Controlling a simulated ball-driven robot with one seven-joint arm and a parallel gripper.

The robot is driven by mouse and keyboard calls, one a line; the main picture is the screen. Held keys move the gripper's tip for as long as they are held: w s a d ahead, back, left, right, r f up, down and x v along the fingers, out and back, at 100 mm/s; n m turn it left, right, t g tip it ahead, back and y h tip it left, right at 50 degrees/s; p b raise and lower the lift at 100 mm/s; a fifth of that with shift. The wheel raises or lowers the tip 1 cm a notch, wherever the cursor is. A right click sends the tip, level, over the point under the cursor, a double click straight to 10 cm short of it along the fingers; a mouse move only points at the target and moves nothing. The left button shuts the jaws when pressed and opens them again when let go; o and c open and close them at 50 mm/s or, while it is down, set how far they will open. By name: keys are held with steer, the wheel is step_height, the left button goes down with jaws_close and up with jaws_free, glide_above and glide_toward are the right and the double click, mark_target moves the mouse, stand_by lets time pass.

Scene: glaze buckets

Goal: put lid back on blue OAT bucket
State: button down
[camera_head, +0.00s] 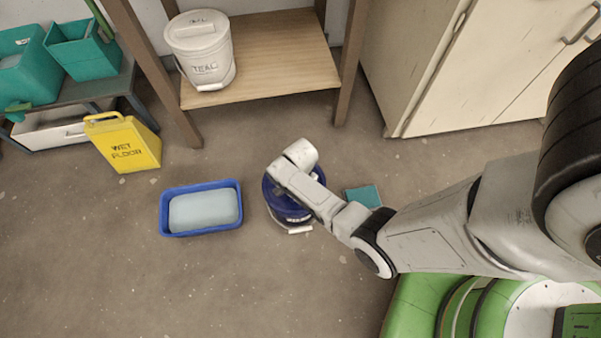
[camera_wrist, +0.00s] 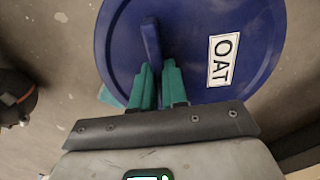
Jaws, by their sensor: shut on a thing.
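The blue lid (camera_wrist: 240,25) with a white OAT label (camera_wrist: 223,60) fills the top of the wrist view. My gripper (camera_wrist: 158,72), with teal fingers, is shut on the lid's upright blue handle (camera_wrist: 150,38). In the head view the blue bucket (camera_head: 287,214) is on the floor, with a wire handle and white grip (camera_head: 300,230) at its front. My arm hangs over it and hides much of its top. The fingers are hidden there. I cannot tell whether the lid rests on the rim or is held just above it.
A blue tub (camera_head: 201,231) with pale contents lies left of the bucket. A teal square (camera_head: 363,196) lies on its right. A yellow wet floor sign (camera_head: 125,145) stands further left. A white TEAL bucket (camera_head: 205,68) is on the wooden shelf (camera_head: 280,65). Open floor lies in front.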

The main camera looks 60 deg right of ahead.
steer(key=c, duration=0.6)
jaws_free()
steer(key=shift+r+p, duration=3.55)
steer(key=shift+p, duration=0.1)
steer(key=shift+f, duration=0.1)
steer(key=shift+c, duration=0.2)
jaws_close()
steer(key=shift+f+b, duration=2.2)
steer(key=shift+f, duration=0.3)
